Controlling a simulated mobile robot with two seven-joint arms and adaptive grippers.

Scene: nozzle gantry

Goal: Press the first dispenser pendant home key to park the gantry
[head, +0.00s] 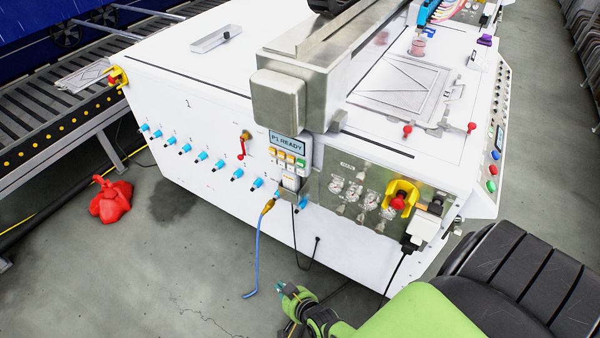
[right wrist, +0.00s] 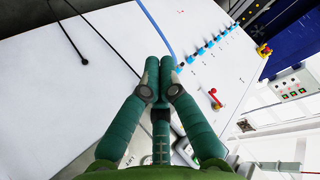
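The dispenser pendant (head: 289,147) hangs on the front of the white machine, under the gantry's end block. Its screen reads "P1 READY", with rows of orange, white and green keys below. The key labels are too small to read. My right gripper (head: 284,290) is low in front of the machine, below the pendant and apart from it. In the right wrist view my right gripper (right wrist: 153,70) has its two green fingers together at the tips, with nothing seen between them. The pendant's keys are not clearly visible there. My left gripper is out of view.
A blue hose (head: 257,258) and a black cable hang below the pendant. Blue fittings (head: 201,156) and a red-handled valve (head: 243,143) are left of it. A yellow-and-red stop button (head: 400,197) is to the right. A red object (head: 110,201) stands on the floor.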

